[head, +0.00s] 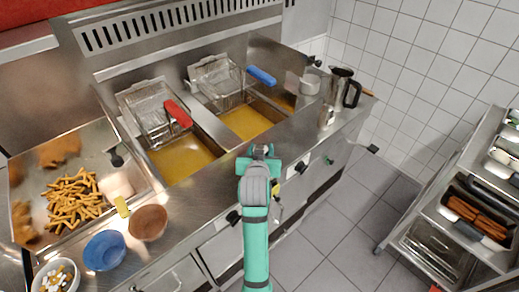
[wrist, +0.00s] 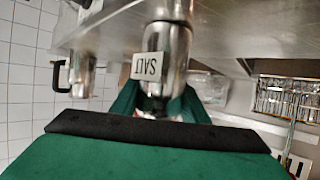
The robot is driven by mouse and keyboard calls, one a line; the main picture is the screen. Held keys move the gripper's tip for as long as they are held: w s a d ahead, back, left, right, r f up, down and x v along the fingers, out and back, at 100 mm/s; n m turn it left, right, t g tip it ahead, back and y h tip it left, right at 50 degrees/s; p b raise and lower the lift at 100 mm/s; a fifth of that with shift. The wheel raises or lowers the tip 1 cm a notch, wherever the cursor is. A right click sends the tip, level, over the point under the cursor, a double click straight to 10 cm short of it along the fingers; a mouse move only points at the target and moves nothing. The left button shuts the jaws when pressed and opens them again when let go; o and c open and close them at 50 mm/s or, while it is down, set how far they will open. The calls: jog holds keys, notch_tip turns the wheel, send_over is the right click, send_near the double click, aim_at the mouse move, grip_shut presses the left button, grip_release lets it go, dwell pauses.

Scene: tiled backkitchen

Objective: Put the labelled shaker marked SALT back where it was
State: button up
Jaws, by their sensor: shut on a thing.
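The metal shaker (wrist: 172,45) with a white label is between my gripper's fingers (wrist: 160,105) in the wrist view. Its label appears upside down there and seems to read SALT. In the head view my gripper (head: 259,153) is over the front strip of the steel counter, in front of the right fryer, and hides the held shaker. Whether the shaker touches the counter I cannot tell. Another small metal shaker (head: 326,117) with a pale label stands farther right on the counter; its writing is too small to read.
A metal jug (head: 343,88) with a black handle and a pale container (head: 309,84) stand at the counter's right end. Fryer baskets with a red handle (head: 178,113) and blue handle (head: 262,75) sit behind. A brown bowl (head: 148,222) and blue bowl (head: 104,250) stand left. The counter between gripper and second shaker looks clear.

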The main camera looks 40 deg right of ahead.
jog(key=o, duration=1.1)
jog(key=shift+s+d+f, duration=0.1)
jog(key=shift+s, duration=0.05)
jog(key=shift+o, duration=0.2)
jog(key=v, duration=1.2)
